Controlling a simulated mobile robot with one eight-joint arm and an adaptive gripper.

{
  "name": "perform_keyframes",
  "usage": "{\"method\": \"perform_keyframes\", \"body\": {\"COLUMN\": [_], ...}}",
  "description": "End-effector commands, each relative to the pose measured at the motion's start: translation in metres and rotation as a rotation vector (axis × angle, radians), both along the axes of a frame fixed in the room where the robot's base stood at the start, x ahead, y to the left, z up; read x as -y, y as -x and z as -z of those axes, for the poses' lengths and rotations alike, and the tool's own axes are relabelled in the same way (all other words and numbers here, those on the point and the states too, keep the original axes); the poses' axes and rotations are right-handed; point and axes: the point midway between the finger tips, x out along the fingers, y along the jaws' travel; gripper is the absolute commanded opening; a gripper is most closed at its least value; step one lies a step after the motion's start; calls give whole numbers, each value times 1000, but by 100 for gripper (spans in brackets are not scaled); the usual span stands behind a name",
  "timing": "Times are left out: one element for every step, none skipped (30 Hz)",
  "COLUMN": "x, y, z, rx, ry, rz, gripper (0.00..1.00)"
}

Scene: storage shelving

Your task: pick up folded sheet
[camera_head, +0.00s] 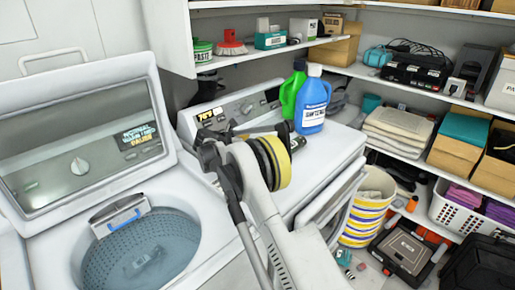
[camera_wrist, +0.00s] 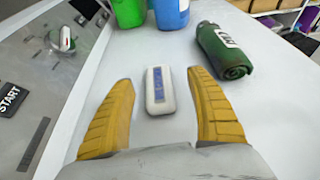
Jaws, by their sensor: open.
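My gripper (camera_wrist: 161,77) is open, its two yellow ribbed fingers spread over the white machine top. A small white block with a blue label (camera_wrist: 158,98) lies between the fingers, seemingly untouched. A dark green rolled item with a white label (camera_wrist: 222,50) lies to the right of the right finger. In the head view my gripper (camera_head: 272,160) is above the dryer, partly hiding its top. A stack of folded beige cloths (camera_head: 400,128) sits on the middle shelf at the right. I cannot tell which item is the folded sheet.
A green bottle (camera_head: 292,90) and a blue bottle (camera_head: 313,105) stand on the dryer top (camera_head: 345,142) beyond my gripper. The open washer (camera_head: 150,250) is at the left. A striped bucket (camera_head: 368,205), a toolbox (camera_head: 405,248) and a white basket (camera_head: 470,212) crowd the right side.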

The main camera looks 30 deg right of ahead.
Motion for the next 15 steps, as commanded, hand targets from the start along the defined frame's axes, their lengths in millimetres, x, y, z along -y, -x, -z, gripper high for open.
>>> {"method": "perform_keyframes", "body": {"x": [2, 4, 7, 10, 13, 17, 21, 25, 31, 34, 37, 39, 39, 39, 39], "y": [-1, -2, -4, -6, -8, -10, -13, -14, -16, -17, -18, -19, -20, -20, -20], "z": [3, 5, 9, 12, 16, 20, 24, 26, 28, 29, 29, 29, 29, 29, 28], "rx": [0, 1, 1, 1, 1, 1, 1, 1, 2, 2, 2, 1, 2, 2, 2], "ry": [0, 0, 0, 0, 0, -1, -1, -1, -2, -2, -2, -2, -2, -2, -2], "rz": [0, 0, 0, 1, 2, 2, 2, 2, 3, 2, 1, 1, 0, 0, 0], "gripper": [66, 66, 66, 66, 66, 66, 66, 66, 66, 66, 66, 66, 66, 66, 66]}}
